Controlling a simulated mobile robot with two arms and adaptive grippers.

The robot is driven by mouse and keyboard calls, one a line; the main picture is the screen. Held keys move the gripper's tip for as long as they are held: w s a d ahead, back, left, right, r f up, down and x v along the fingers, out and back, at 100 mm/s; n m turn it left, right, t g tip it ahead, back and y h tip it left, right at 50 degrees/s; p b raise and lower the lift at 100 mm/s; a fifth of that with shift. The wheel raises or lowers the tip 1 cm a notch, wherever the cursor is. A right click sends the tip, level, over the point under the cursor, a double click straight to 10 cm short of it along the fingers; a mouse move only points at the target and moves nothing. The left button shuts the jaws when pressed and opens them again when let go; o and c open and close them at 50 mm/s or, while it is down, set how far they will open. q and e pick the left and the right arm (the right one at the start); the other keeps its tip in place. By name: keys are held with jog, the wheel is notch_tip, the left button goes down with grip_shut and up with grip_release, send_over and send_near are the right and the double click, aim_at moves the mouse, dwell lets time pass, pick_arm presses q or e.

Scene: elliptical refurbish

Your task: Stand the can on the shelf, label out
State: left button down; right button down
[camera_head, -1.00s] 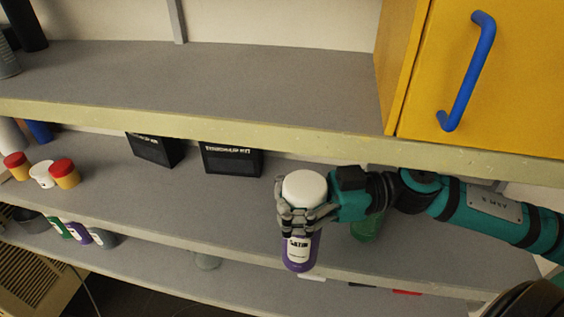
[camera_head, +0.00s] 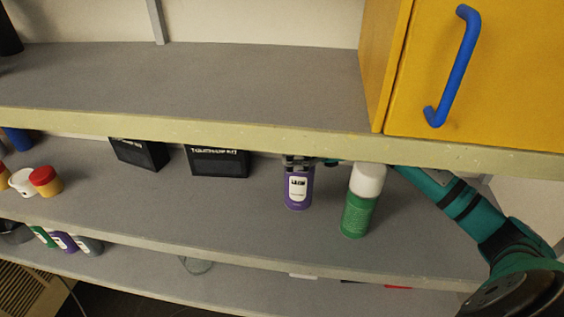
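The purple spray can (camera_head: 299,190) is upright on the middle shelf (camera_head: 240,222), right of the black boxes. Its white label faces out toward me. Its top is hidden behind the upper shelf's front edge. My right gripper (camera_head: 298,163) reaches in from the right under the upper shelf, its grey fingers across the front of the can's upper part. The fingers look closed around the can, though the edge hides much of the hand. Whether the can's base bears fully on the shelf is hard to tell. My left gripper is out of view.
A green can with a white cap (camera_head: 361,203) stands close right of the purple can, in front of my arm. Two black boxes (camera_head: 218,161) (camera_head: 139,153) stand at left. The upper shelf's edge (camera_head: 250,128) hangs low above. Shelf room between the boxes and small jars (camera_head: 45,181) is clear.

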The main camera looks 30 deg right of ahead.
jog(key=f+b, duration=0.3)
jog(key=shift+w+d+f+b, duration=0.1)
jog(key=shift+w+f+b, duration=0.1)
jog(key=shift+f+b, duration=0.2)
jog(key=shift+s+f, duration=0.1)
jog(key=shift+f, duration=0.05)
jog(key=shift+c, duration=0.6)
grip_release()
